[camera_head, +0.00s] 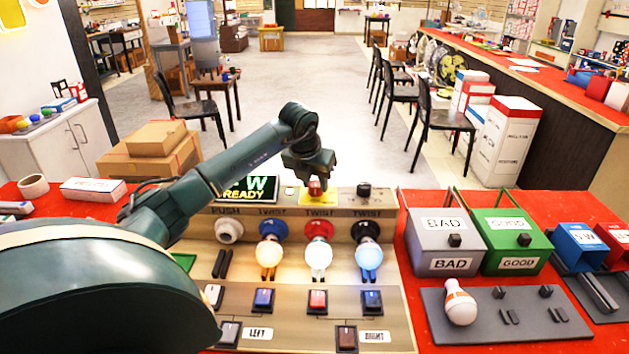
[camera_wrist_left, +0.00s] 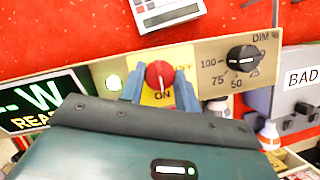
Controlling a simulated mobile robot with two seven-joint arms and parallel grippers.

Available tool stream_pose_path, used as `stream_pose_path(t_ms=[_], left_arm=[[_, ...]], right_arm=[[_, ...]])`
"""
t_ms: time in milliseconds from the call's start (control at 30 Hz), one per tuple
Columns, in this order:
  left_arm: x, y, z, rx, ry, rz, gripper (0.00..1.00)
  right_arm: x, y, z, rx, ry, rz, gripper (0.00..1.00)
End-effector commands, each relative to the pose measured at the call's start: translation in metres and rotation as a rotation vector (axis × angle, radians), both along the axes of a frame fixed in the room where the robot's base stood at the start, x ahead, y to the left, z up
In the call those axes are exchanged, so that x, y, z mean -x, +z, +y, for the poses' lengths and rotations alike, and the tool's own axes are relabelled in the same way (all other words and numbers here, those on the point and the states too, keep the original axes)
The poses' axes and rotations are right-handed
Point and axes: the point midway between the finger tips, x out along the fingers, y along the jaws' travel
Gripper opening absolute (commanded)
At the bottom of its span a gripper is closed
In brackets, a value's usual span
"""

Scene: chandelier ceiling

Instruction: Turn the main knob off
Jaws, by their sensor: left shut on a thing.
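The main knob (camera_wrist_left: 159,74) is red and sits on a yellow plate (camera_wrist_left: 148,99) marked ON below it and OFF to its right. In the head view the red knob (camera_head: 315,188) shows at the top of the panel. My left gripper (camera_wrist_left: 158,82) is shut on the knob, one finger on each side. In the head view my left gripper (camera_head: 312,178) reaches the knob from above. I cannot make out exactly where the knob points. My right gripper is not in view.
A black DIM knob (camera_wrist_left: 243,59) is right of the main knob. The display (camera_head: 249,189) reads READY. Yellowish (camera_head: 270,254), white (camera_head: 318,256) and blue (camera_head: 369,256) bulbs glow on the panel. The BAD box (camera_head: 444,241) and GOOD box (camera_head: 514,240) stand at right.

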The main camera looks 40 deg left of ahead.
Motion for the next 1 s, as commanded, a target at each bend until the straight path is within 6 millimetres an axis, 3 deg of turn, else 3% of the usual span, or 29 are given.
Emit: stream_pose_path(t_ms=[100, 467, 1000], left_arm=[[0.0001, 0.0003, 0.0001, 0.0, 0.0, 0.0, 0.09], [0.0, 0.0007, -0.0007, 0.0, 0.067, 0.001, 0.09], [-0.0025, 0.0012, -0.0033, 0.0, 0.516, 0.0, 0.09]], right_arm=[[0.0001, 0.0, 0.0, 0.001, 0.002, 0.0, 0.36], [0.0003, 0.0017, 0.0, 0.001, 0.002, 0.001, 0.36], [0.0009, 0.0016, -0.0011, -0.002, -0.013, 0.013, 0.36]])
